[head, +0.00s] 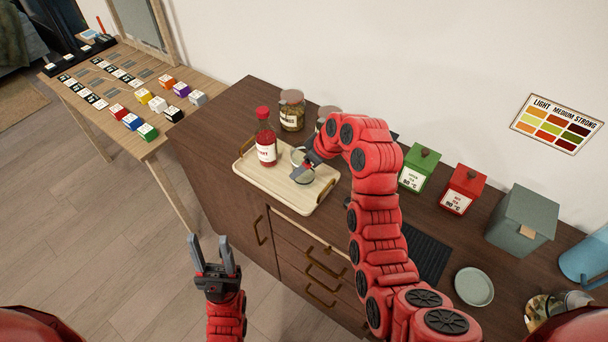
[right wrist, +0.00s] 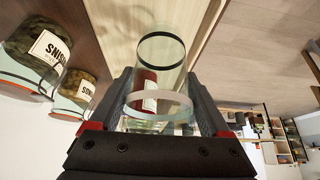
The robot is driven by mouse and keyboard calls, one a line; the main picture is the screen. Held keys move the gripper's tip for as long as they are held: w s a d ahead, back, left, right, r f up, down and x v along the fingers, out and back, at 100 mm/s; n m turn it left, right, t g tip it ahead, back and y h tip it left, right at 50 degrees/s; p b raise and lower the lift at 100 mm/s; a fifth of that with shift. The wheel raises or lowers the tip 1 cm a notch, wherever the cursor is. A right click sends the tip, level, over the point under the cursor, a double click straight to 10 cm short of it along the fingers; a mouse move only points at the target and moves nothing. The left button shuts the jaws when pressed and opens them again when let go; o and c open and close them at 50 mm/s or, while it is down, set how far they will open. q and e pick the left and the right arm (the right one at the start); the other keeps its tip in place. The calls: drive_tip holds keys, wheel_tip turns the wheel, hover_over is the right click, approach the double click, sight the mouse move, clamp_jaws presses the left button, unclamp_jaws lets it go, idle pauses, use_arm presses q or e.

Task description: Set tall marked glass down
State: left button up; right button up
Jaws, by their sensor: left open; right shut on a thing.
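The tall marked glass (head: 302,176) is a clear cylinder at the right part of the light wooden tray (head: 272,190). In the right wrist view the glass (right wrist: 172,62) shows a dark ring and a pale rim, and stands between the two fingers. My right gripper (head: 311,160) is shut on the glass; in the right wrist view its fingers (right wrist: 162,108) press from both sides. I cannot tell whether the glass base touches the tray. My left gripper (head: 215,256) is open and empty, in front of the cabinet, above the floor.
A red bottle (head: 266,140) stands on the tray left of the glass. Two jars, one brown-lidded (head: 292,110), stand behind the tray. A green tin (head: 419,170), a red tin (head: 463,190) and a grey-green canister (head: 521,220) stand to the right. A round dish (head: 474,287) lies near the front.

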drive_tip(key=shift+w+r+p, duration=0.2)
drive_tip(key=shift+w+p, duration=0.2)
drive_tip(key=shift+w, duration=0.15)
drive_tip(key=shift+w+f, duration=0.15)
drive_tip(key=shift+w, duration=0.35)
drive_tip(key=shift+w+f+p, duration=0.1)
drive_tip(key=shift+p, duration=0.45)
wheel_tip(320, 180, down, 3)
drive_tip(key=shift+r+p, duration=0.1)
drive_tip(key=shift+p, duration=0.8)
drive_tip(key=shift+f, duration=0.3)
drive_tip(key=shift+f+b, duration=0.15)
drive_tip(key=shift+b, duration=0.15)
drive_tip(key=o, duration=1.5)
drive_tip(key=shift+c, duration=0.2)
